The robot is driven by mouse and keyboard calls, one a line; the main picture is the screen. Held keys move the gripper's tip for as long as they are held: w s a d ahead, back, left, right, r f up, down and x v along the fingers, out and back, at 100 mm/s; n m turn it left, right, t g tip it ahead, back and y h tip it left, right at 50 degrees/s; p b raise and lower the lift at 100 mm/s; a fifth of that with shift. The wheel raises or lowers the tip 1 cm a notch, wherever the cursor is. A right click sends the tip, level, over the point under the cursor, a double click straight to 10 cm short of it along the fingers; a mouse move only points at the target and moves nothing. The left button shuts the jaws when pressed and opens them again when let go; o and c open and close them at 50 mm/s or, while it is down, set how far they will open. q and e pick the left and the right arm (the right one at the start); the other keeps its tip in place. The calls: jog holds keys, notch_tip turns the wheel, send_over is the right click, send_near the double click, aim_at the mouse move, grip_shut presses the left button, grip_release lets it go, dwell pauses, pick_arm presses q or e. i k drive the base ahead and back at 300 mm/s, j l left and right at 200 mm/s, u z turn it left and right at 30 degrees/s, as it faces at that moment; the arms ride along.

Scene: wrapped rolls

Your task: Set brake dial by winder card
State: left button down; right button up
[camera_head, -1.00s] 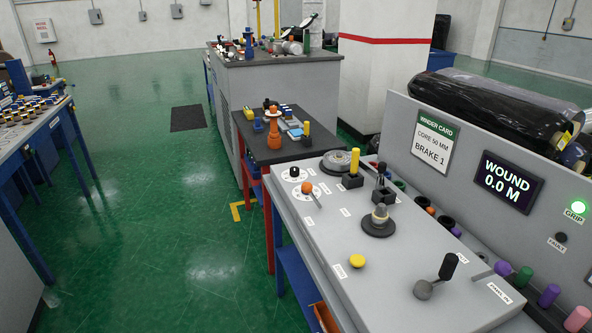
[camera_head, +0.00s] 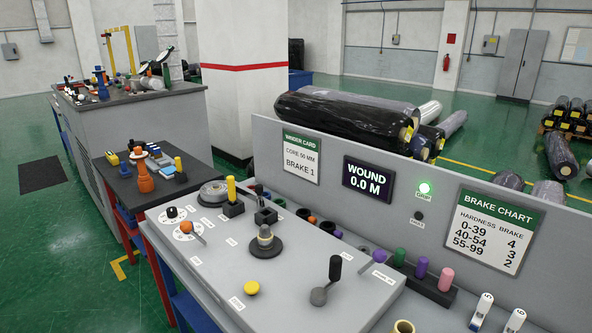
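The winder card (camera_head: 301,156) is fixed to the grey back panel and reads CORE 50 MM, BRAKE 1. Two round white dial faces sit at the far left of the sloped console. One has a black knob (camera_head: 172,212); the other has an orange-tipped pointer (camera_head: 187,228). Their markings are too small to read, so I cannot tell which is the brake dial or its setting. Neither of my grippers is in view.
The grey console (camera_head: 220,270) also carries a yellow button (camera_head: 251,287), a black-handled lever (camera_head: 327,283) and a spindle (camera_head: 265,240). A lit screen (camera_head: 367,184) reads WOUND 0.0 M. A brake chart (camera_head: 493,231) hangs at right. Colored plugs stand along the panel.

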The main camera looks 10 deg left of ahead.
aim_at(171, 212)
jog(key=i+j+z, duration=0.1)
jog(key=j, duration=0.35)
jog(key=i+j+z, duration=0.1)
jog(key=j, duration=0.3)
jog(key=i+j, duration=0.2)
jog(key=j, duration=0.25)
jog(key=i+j+z, duration=0.15)
jog(key=j, duration=0.3)
